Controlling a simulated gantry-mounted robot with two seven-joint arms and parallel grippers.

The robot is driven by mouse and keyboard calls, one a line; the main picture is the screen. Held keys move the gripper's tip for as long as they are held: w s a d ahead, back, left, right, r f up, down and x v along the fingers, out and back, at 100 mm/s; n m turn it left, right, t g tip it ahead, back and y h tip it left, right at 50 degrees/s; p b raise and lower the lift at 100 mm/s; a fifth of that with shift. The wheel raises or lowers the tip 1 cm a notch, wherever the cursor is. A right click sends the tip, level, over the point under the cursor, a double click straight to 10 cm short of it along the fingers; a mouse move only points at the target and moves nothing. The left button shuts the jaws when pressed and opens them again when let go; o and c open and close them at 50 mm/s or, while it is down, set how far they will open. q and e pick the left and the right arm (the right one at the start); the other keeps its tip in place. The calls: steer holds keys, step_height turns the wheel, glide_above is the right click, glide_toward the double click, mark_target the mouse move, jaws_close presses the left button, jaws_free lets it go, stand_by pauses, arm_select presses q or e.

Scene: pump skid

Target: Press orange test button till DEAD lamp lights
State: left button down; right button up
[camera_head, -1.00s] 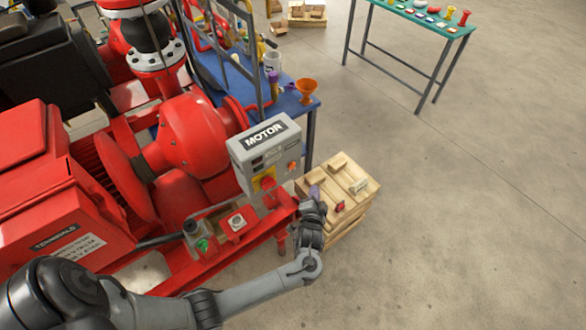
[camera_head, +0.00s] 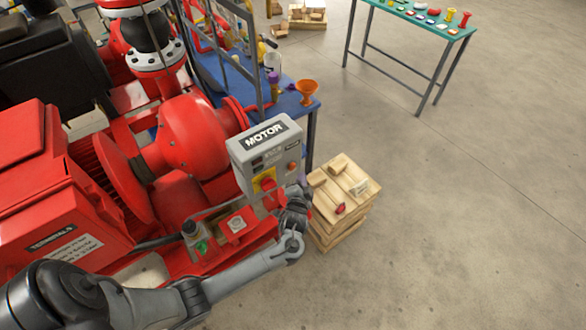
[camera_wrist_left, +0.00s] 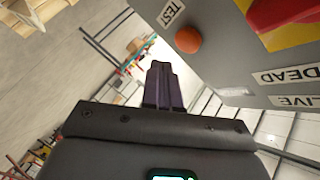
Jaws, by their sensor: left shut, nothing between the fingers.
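The grey MOTOR box (camera_head: 262,150) stands on the red skid. Its orange test button (camera_head: 292,166) is on the right of its front face. In the left wrist view the orange button (camera_wrist_left: 187,40) sits beside the TEST label, with a DEAD label (camera_wrist_left: 290,77) and a LIVE label further right. I cannot make out a lit DEAD lamp. My left gripper (camera_head: 303,186) is shut and empty, just below and right of the box front. In the wrist view its fingertips (camera_wrist_left: 160,66) are below and left of the button, with a visible gap. My right gripper is not in view.
A red handle on a yellow plate (camera_head: 265,183) is on the box front, close to my left gripper. A wooden crate stack (camera_head: 350,215) stands just right. A blue table (camera_head: 312,120) with an orange funnel is behind. Open floor lies to the right.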

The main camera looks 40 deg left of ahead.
mark_target(292, 167)
arm_select(q)
steer(key=shift+w+a, duration=0.15)
steer(key=shift+a, duration=0.6)
stand_by(0.5)
stand_by(0.8)
steer(key=shift+a, duration=0.1)
steer(key=shift+a, duration=0.35)
